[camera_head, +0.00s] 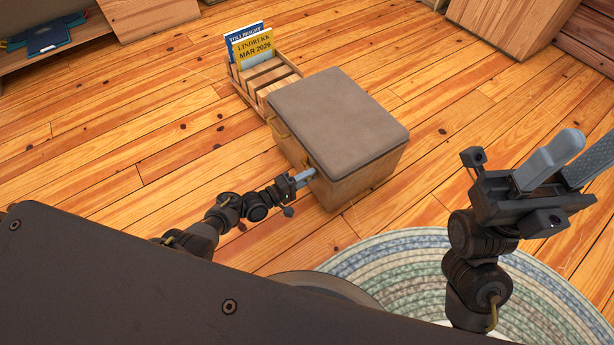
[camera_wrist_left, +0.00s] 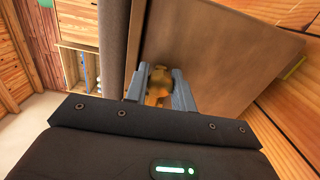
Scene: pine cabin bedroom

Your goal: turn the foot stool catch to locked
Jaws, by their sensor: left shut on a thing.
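The foot stool (camera_head: 338,118) stands on the plank floor with a grey-brown padded lid over a wooden box. It also shows close up in the left wrist view (camera_wrist_left: 222,55). My left gripper (camera_head: 308,175) is at the stool's near left side. In the left wrist view my left gripper (camera_wrist_left: 160,88) is shut on the brass-coloured catch (camera_wrist_left: 158,87), with a finger on each side of it. The catch is mostly hidden in the head view, and I cannot read its setting. My right gripper (camera_head: 570,162) is raised at the right, open and empty, apart from the stool.
A wooden rack (camera_head: 243,84) with booklets stands just behind the stool. A braided round rug (camera_head: 400,262) lies in front to the right. A low shelf (camera_head: 88,50) is at the far left. Floor left of the stool is clear.

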